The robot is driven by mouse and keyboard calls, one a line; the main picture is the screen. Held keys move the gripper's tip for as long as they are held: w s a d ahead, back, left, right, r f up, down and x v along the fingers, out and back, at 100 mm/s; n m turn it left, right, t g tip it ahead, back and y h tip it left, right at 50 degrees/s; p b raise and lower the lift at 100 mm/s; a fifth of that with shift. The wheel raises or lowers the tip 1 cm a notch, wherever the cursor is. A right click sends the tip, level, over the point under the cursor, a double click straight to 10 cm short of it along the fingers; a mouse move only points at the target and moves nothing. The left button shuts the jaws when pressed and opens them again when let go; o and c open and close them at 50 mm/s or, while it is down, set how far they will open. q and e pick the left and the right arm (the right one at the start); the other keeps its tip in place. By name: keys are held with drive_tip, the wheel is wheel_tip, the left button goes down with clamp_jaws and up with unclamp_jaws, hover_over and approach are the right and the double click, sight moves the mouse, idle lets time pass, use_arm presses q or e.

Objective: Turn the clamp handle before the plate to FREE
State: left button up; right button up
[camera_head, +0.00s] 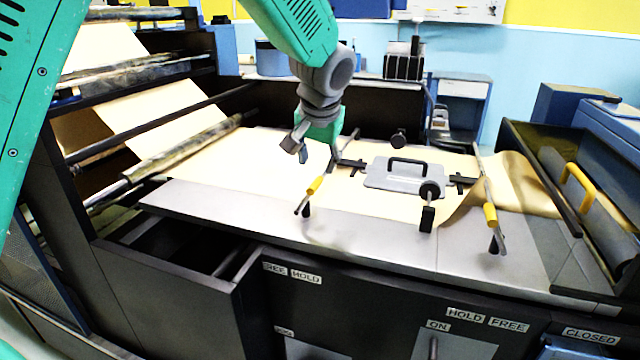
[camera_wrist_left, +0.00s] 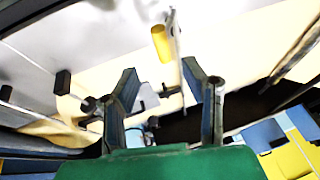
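My left gripper (camera_head: 312,153) hangs open and empty above the cream sheet, up and left of a clamp handle. This left clamp handle (camera_head: 315,185) is a thin rod with a yellow sleeve, standing left of the plate. In the left wrist view the yellow sleeve (camera_wrist_left: 161,43) shows beyond and between the open fingers (camera_wrist_left: 160,80), apart from them. A second yellow-sleeved clamp handle (camera_head: 490,213) stands right of the plate. The grey plate (camera_head: 375,180) has a black grip and lies on the sheet. FREE and HOLD labels (camera_head: 305,277) are on the front panel. My right gripper is out of view.
Black knobs (camera_head: 430,189) stand at the plate's front and back. The grey table edge (camera_head: 370,240) in front is mostly clear. A paper roll rack (camera_head: 130,75) is at the left. A dark trough with a yellow handle (camera_head: 577,187) is at the right.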

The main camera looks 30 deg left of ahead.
sight(314, 183)
use_arm(q)
drive_tip(key=x, duration=0.9)
drive_tip(key=shift+a+f+p, duration=0.1)
drive_tip(key=shift+a+p, duration=0.1)
drive_tip(key=shift+p, duration=0.1)
clamp_jaws()
